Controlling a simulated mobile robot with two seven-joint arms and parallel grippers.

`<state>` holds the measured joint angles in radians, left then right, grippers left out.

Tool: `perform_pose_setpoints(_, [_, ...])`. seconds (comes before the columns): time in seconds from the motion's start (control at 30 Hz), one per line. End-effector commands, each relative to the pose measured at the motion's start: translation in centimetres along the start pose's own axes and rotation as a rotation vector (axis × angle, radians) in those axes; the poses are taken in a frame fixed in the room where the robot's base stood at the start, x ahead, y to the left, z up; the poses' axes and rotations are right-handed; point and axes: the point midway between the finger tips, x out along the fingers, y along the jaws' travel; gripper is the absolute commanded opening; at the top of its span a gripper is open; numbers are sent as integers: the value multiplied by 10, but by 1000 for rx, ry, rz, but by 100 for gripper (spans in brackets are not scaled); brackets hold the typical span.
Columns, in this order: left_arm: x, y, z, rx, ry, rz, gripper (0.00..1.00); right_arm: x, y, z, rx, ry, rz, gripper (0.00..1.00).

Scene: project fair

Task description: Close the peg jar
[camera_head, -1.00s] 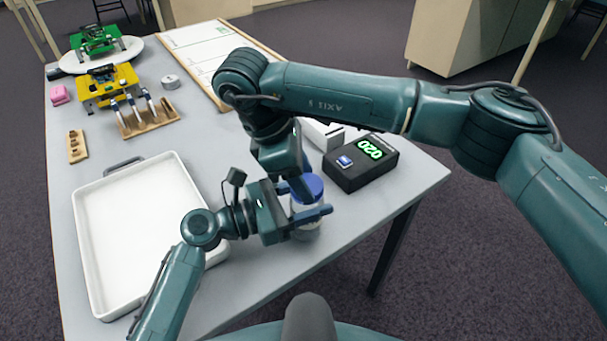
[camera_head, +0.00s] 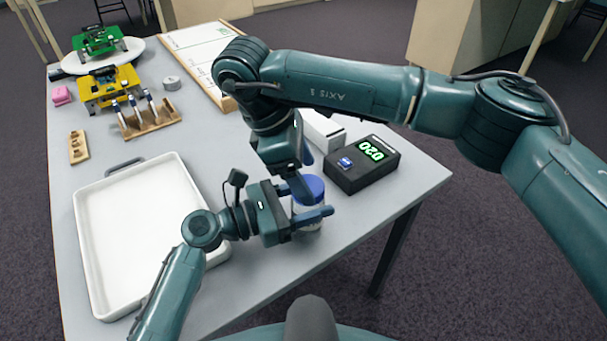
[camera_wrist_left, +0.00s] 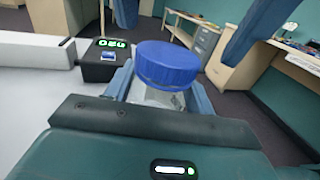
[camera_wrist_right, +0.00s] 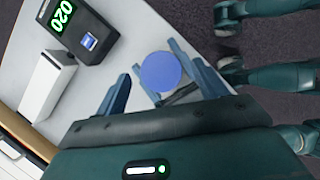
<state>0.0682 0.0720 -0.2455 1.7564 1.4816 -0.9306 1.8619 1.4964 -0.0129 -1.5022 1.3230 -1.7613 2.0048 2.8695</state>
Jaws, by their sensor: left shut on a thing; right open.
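The peg jar (camera_head: 309,226) stands near the table's front edge, with a blue lid (camera_head: 313,187) on top. I cannot tell whether the lid is screwed tight. My left gripper (camera_head: 312,213) is shut around the jar body from the left, below the lid. The left wrist view shows the lid (camera_wrist_left: 167,65) above the pale jar body (camera_wrist_left: 155,96) between the fingers. My right gripper (camera_head: 304,172) is open beside and behind the lid. In the right wrist view the lid (camera_wrist_right: 160,72) shows beyond the open fingers, nearer the right one, not gripped.
A black box with a green display (camera_head: 361,164) and a white box (camera_head: 322,132) stand just behind the jar. A white tray (camera_head: 82,235) lies to the left. A tool rack (camera_head: 150,126) and yellow model (camera_head: 107,90) stand farther back.

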Motion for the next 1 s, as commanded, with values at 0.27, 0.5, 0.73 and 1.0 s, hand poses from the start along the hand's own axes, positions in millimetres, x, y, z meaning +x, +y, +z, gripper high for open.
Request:
perform_pose_setpoints(0.27, [0,0,-1,-1,1,0,0,-27,0,12,1,-1,1,71])
perform_pose_setpoints(0.5, [0,0,-1,-1,1,-1,0,-27,0,12,0,-1,0,71])
perform_pose_setpoints(0.73, [0,0,-1,-1,1,-1,0,-27,0,12,-97,9,0,68])
perform_pose_setpoints(1.0, [0,0,-1,-1,1,-1,0,-29,1,14,-606,59,15,68])
